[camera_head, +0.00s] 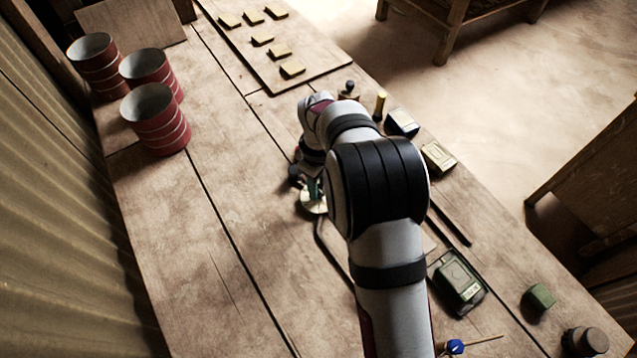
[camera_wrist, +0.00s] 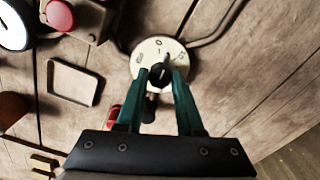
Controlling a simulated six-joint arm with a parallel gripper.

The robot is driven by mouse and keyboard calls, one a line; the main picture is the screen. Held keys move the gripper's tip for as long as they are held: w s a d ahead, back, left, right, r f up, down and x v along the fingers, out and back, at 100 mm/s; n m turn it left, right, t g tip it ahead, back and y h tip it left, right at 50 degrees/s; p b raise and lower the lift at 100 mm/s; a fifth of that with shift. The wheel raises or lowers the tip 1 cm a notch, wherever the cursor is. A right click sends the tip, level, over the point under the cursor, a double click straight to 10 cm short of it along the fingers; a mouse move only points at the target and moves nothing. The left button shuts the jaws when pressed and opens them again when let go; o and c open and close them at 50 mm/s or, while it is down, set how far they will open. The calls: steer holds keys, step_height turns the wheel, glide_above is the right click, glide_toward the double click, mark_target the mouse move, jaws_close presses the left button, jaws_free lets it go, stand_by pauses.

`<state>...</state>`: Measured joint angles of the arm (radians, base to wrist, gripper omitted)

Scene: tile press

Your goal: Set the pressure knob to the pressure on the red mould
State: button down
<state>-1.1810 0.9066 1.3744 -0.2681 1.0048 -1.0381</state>
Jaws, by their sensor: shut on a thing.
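The pressure knob (camera_wrist: 157,76) is dark and sits at the middle of a round cream dial (camera_wrist: 148,54) in the wrist view. The dial carries dark marks, among them what looks like a 0 and a 1. My gripper (camera_wrist: 159,77) has green fingers and is shut on the knob. The knob's pointer setting is too small to read surely. In the head view the dial (camera_head: 311,203) shows only in part beside my arm. I cannot make out a red mould surely; a small red thing (camera_wrist: 113,116) beside my left finger is partly hidden.
In the wrist view a red button (camera_wrist: 60,14), a white gauge (camera_wrist: 12,26) and an empty shallow tray (camera_wrist: 74,82) lie left of the dial. The left-middle table is clear.

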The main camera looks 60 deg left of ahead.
steer(key=m, duration=0.4)
steer(key=shift+m, duration=0.3)
steer(key=m, duration=0.5)
steer(key=shift+m, duration=0.3)
steer(key=m, duration=0.4)
steer(key=shift+m, duration=2.4)
steer(key=c, duration=0.5)
jaws_free()
steer(key=shift+c, duration=0.2)
